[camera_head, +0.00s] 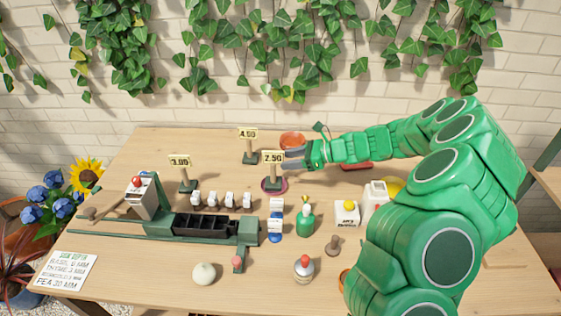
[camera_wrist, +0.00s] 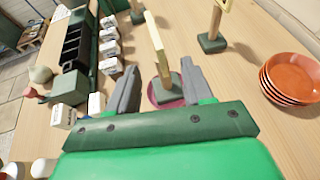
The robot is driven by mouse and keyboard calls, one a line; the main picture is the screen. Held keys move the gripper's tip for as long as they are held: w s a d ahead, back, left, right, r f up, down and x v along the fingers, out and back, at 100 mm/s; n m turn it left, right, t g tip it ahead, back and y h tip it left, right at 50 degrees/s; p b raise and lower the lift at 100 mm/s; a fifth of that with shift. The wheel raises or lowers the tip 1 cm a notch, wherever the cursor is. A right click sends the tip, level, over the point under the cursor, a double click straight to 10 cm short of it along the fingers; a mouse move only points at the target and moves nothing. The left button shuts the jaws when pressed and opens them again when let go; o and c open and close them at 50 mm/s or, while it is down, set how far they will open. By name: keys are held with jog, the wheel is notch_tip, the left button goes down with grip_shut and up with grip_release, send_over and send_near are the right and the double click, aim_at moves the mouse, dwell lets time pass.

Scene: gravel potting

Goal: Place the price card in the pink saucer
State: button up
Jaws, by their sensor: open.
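A yellow price card reading 2.50 (camera_head: 272,157) stands upright on a post with a green base. Its base (camera_wrist: 166,84) rests in the pink saucer (camera_head: 284,188), which also shows as a pink rim in the wrist view (camera_wrist: 152,96). My gripper (camera_wrist: 160,82) is open, with one grey finger on each side of the card's post and a gap to each. In the head view my gripper (camera_head: 290,162) is just right of the card, coming in from the right. The card's base and my gripper hide part of the saucer.
Price cards 3.00 (camera_head: 180,161) and 4.00 (camera_head: 247,133) stand left and behind. Stacked terracotta saucers (camera_wrist: 290,80) are close to my gripper. A black seed tray (camera_head: 203,226), small white packs (camera_head: 230,200) and a green bottle (camera_head: 305,220) are nearer the front.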

jog(key=shift+v, duration=2.8)
